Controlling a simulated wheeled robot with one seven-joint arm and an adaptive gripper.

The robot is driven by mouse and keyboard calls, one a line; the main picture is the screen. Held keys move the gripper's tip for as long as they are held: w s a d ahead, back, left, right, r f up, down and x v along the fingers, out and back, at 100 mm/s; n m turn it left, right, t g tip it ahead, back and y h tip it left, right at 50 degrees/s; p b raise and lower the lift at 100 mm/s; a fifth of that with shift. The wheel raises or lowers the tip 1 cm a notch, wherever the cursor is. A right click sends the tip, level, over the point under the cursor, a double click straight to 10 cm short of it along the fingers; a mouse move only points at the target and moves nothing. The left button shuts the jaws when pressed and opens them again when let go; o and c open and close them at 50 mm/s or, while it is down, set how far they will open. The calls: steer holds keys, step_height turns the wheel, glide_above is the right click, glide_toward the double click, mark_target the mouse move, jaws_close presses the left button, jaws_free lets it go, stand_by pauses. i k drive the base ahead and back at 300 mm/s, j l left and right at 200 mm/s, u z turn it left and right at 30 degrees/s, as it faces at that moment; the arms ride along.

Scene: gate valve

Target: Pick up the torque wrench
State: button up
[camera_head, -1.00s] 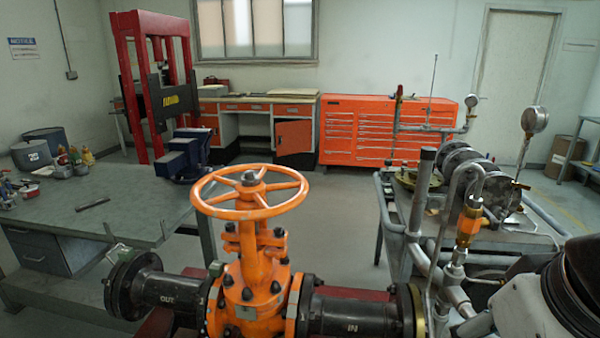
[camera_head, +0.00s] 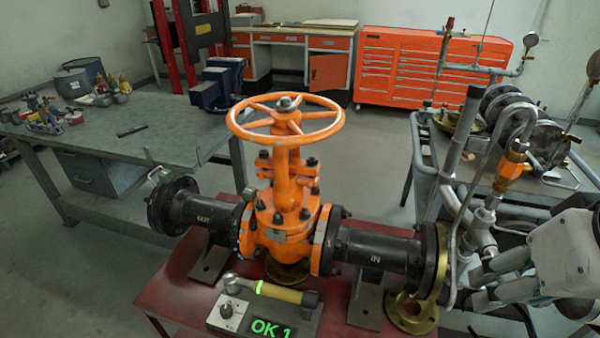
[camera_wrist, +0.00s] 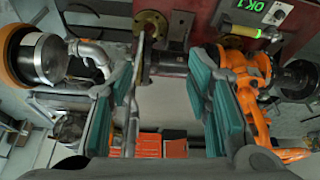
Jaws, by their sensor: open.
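The torque wrench (camera_head: 277,291) has a yellow grip, a grey metal head and a glowing green ring. It lies on a grey tester box (camera_head: 228,318) with a green "OK 1" display, at the front of the red stand. The wrench is upside down near the top right of the wrist view (camera_wrist: 241,30), beside the tester. My gripper (camera_head: 478,280) is at the right of the head view, open and apart from the wrench. In the wrist view its teal-padded fingers (camera_wrist: 165,80) are spread with nothing held between them.
The orange gate valve (camera_head: 285,200) with its handwheel and black pipes stands on the red stand (camera_head: 180,285) behind the wrench. A brass flange (camera_head: 410,312) lies near my gripper. A pipe rig (camera_head: 490,200) stands at the right, a grey workbench (camera_head: 170,150) at the left.

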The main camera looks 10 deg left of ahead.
mark_target(231, 282)
steer(key=j+u, duration=0.2)
steer(key=j, duration=0.35)
steer(key=j+u, duration=0.2)
steer(key=j, duration=0.3)
steer(key=i+j+u, duration=0.2)
steer(key=j, duration=0.35)
steer(key=j+u, duration=0.2)
steer(key=j, duration=0.35)
